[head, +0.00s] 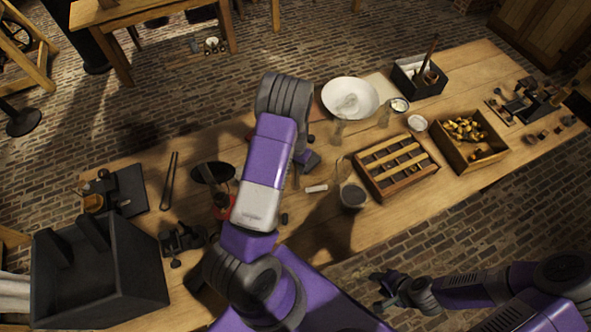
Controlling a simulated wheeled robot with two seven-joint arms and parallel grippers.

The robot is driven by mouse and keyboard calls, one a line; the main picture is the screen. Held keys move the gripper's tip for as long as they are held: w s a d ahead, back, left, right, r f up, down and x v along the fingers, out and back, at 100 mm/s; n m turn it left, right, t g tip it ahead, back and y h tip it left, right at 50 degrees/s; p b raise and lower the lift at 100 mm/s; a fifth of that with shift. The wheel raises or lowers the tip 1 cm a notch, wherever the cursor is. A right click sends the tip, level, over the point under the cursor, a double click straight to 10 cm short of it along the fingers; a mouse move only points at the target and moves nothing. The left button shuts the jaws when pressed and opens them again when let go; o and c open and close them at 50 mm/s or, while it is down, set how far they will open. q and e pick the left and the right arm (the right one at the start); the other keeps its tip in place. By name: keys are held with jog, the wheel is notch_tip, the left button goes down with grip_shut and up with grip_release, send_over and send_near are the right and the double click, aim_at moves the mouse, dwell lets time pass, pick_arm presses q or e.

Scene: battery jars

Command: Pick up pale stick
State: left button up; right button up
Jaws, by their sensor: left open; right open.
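A short pale stick (316,188) lies flat on the wooden table, near the middle, to the left of a dark-filled glass jar. My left gripper (310,160) is over the table just behind the stick, apart from it. It is partly hidden behind my own raised forearm; it is open and holds nothing that I can see. My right gripper (383,290) is open and empty, low in front of the table's near edge, away from the stick.
Right of the stick are the glass jar (353,196) and a slatted wooden rack (394,168). A white bowl (364,99) stands behind. A wooden box (467,164) of yellow pieces is further right. A big black bin (140,275) is at left. My arm hides part of the table.

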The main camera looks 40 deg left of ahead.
pick_arm(q)
jog(key=shift+w, duration=0.1)
jog(key=shift+c, duration=0.4)
grip_shut()
jog(key=shift+r, duration=0.15)
